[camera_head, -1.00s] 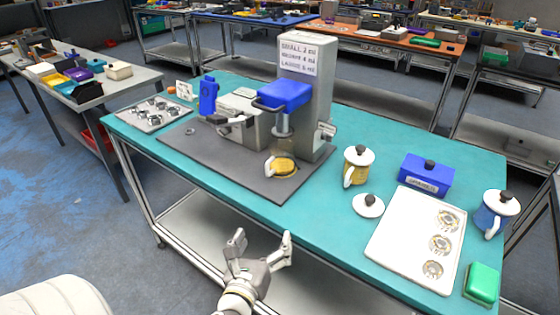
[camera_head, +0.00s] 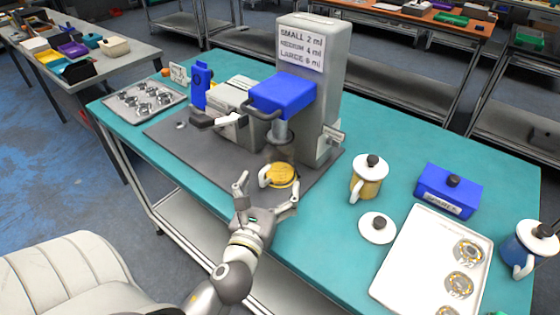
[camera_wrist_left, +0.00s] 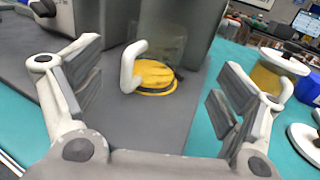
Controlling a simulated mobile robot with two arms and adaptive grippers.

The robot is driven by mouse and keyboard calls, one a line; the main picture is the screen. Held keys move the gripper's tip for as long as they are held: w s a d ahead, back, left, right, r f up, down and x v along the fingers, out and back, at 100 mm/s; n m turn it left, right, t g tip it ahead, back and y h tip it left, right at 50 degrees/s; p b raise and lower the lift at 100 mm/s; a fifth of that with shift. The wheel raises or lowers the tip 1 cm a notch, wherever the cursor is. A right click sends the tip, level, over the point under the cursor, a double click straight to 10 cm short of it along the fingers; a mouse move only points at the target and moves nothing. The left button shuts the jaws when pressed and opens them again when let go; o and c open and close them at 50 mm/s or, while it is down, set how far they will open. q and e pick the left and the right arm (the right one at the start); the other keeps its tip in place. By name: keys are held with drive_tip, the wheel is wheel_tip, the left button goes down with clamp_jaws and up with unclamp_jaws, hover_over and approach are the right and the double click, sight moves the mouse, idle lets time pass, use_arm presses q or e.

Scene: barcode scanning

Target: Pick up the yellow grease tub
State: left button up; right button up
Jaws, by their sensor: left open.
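The yellow grease tub (camera_head: 281,175) stands on the dark grey base of the press machine, below its spout, with its white handle toward the left. It also shows in the left wrist view (camera_wrist_left: 157,76), ahead of and between the fingers, apart from them. A clear guard seems to stand behind it. My left gripper (camera_head: 267,195) is open and empty, just in front of the tub near the table's front edge. In the left wrist view (camera_wrist_left: 160,88) its two fingers are spread wide. My right gripper is not in view.
The grey machine (camera_head: 312,90) with a blue head rises over the tub. To the right are another yellow lidded tub (camera_head: 368,178), a white lid (camera_head: 377,227), a blue box (camera_head: 446,190), a white tray (camera_head: 425,260) and a blue tub (camera_head: 527,250). A metal tray (camera_head: 140,103) lies at left.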

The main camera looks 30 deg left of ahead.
sight(276, 169)
use_arm(q)
drive_tip(key=x, duration=0.2)
drive_tip(key=shift+w+a+r+p, duration=0.15)
drive_tip(key=shift+w+r+p, duration=0.1)
drive_tip(key=shift+w+p, duration=0.1)
drive_tip(key=shift+w+a+f, duration=0.1)
drive_tip(key=shift+w, duration=0.2)
drive_tip(key=x, duration=0.2)
drive_tip(key=p+x, duration=0.1)
drive_tip(key=x, duration=0.1)
drive_tip(key=shift+w+a+f, duration=0.2)
drive_tip(key=shift+w+a, duration=0.1)
drive_tip(key=shift+w+a+f, duration=0.1)
drive_tip(key=shift+w, duration=0.25)
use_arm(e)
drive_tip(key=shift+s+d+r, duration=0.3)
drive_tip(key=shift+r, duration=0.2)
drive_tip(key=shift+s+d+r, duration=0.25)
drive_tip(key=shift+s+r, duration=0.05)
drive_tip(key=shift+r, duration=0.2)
use_arm(q)
drive_tip(key=shift+s, duration=0.1)
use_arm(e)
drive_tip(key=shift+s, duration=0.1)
